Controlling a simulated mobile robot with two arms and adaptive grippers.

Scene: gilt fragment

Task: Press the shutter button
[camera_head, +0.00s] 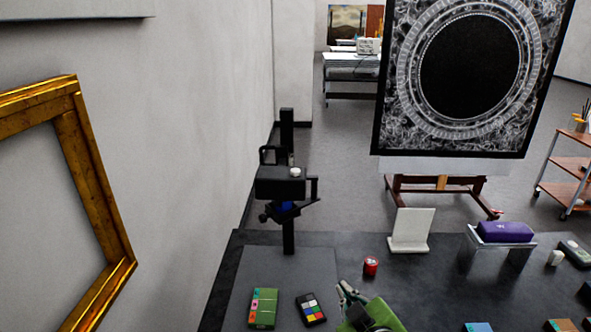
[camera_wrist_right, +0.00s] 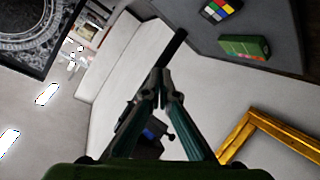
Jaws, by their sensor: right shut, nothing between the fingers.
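A black camera (camera_head: 280,188) is mounted on a dark upright post (camera_head: 288,235) at the left end of the dark table. A round white button (camera_head: 296,172) sits on its top, to the right. My right gripper (camera_head: 343,289) is low in the head view, in front of and right of the camera and apart from it. In the right wrist view its fingertips (camera_wrist_right: 161,86) meet, shut and empty. The camera (camera_wrist_right: 150,138) shows there partly between the fingers, and the button cannot be made out. My left gripper is not in view.
On the table (camera_head: 330,262) are a green box (camera_head: 263,308), a colour chart (camera_head: 311,309), a red tin (camera_head: 370,266), a white panel (camera_head: 410,231) and a purple case (camera_head: 505,232) on a stand. A gilt frame (camera_head: 72,140) is at left. An easel holds a dark picture (camera_head: 400,130).

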